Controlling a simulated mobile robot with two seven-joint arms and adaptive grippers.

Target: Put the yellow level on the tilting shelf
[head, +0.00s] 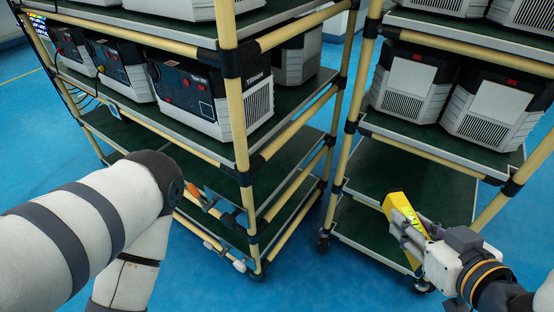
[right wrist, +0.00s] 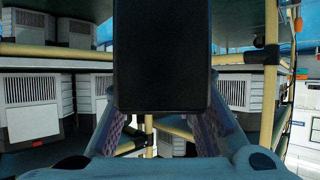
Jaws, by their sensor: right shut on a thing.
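The yellow level (head: 405,217) is in the jaws of my right gripper (head: 412,236), held up at a slant in front of the right rack. In the right wrist view a dark block (right wrist: 160,55), which looks like the shaded level, stands between the two fingers and hides what is behind it. The right rack has an empty green lower shelf (head: 385,178) behind the level. I cannot tell for sure which shelf is the tilting one. My left arm comes in at the left, but its gripper does not show.
The left rack (head: 241,130) carries several grey-and-black units (head: 205,95), with emptier green shelves below. The right rack's upper shelf holds more units (head: 410,82). Yellow posts (head: 350,95) flank a narrow gap between the racks. The blue floor (head: 320,280) in front is clear.

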